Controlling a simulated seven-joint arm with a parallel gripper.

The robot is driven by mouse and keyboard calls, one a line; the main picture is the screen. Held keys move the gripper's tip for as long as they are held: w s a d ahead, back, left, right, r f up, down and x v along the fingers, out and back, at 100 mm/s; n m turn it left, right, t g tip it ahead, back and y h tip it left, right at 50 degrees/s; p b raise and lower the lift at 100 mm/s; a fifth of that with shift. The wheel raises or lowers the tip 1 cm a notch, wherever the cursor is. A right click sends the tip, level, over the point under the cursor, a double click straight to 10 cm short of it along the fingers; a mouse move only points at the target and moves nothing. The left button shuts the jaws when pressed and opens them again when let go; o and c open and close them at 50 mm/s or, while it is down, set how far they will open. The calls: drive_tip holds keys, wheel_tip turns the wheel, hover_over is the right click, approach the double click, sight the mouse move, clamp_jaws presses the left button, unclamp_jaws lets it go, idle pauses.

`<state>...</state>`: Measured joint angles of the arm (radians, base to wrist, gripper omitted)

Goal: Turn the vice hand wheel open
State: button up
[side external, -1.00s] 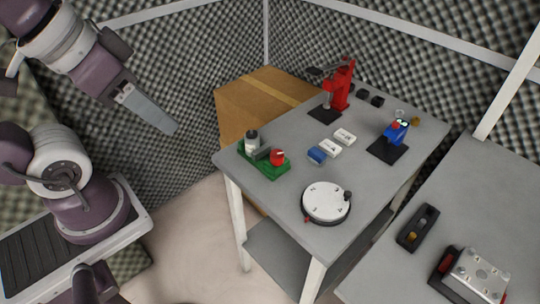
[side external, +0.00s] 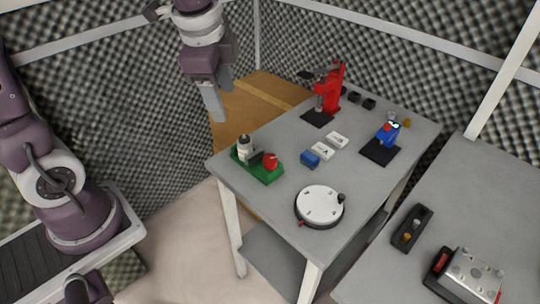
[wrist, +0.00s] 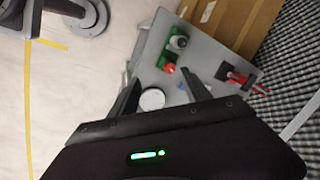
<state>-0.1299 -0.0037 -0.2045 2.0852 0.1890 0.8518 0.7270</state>
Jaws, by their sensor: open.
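A blue device (side external: 386,134) with a small red part stands on a black plate near the table's right edge; it looks like a small vice, but its hand wheel is too small to make out. A white round disc (side external: 319,203) with a dark knob on its rim lies near the table's front corner. In the wrist view the disc (wrist: 152,98) shows between my fingers, far below them. My gripper (side external: 217,116) is empty in the air beyond the table's left edge, apart from everything. Its two fingers are spread in the wrist view (wrist: 160,86).
A green base (side external: 256,167) with a white bottle and red knob sits at the table's left. A tall red press (side external: 331,91) stands at the back. Small blue and white blocks (side external: 322,151) lie mid-table. A cardboard box (side external: 250,110) is behind; another grey table (side external: 462,205) is at right.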

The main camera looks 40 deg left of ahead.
sight(270, 158)
drive_tip(key=w+f+m+g, duration=0.1)
drive_tip(key=w+f+m, duration=0.2)
drive_tip(key=f, duration=0.2)
drive_tip(key=w+f+m+h, duration=0.1)
drive_tip(key=w+f+m, duration=0.2)
drive_tip(key=w+f, duration=0.1)
drive_tip(key=w+d+f+m+g, duration=0.1)
drive_tip(key=w+f+m, duration=0.2)
drive_tip(key=f, duration=0.3)
drive_tip(key=shift+w+f+m+g, duration=0.3)
drive_tip(key=shift+w+f+m, duration=0.1)
drive_tip(key=shift+w, duration=0.3)
wheel_tip(270, 158, down, 7)
drive_tip(key=shift+f, duration=0.1)
clamp_jaws()
